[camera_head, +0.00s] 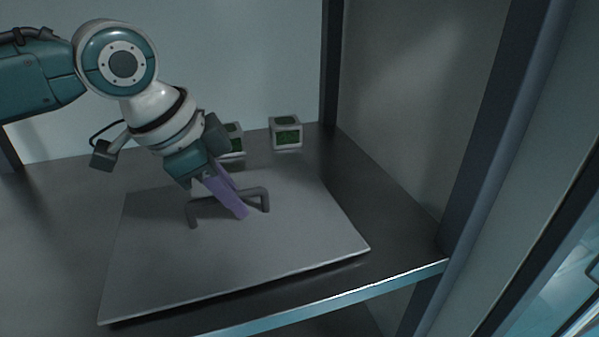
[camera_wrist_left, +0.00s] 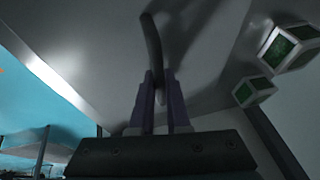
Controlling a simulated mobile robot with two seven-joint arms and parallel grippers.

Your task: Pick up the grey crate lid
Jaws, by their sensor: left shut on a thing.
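The grey crate lid (camera_head: 290,237) is a flat panel on the dark shelf, with a raised bar handle (camera_head: 260,193) on top. In the head view my left gripper (camera_head: 238,208) comes down from the upper left with its purple fingers at the middle of the handle. In the left wrist view the handle (camera_wrist_left: 153,45) passes between the two purple fingers (camera_wrist_left: 159,98), and the gripper is shut on it. The lid also shows in the left wrist view (camera_wrist_left: 110,50). The fingers hide the middle of the handle. My right gripper is not in view.
Two small cubes with green faces stand behind the lid, one (camera_head: 285,132) in the open and one (camera_head: 233,141) partly hidden by my gripper. The dark shelf (camera_head: 375,185) is bare right of the lid. A post and side wall (camera_head: 420,110) bound the right.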

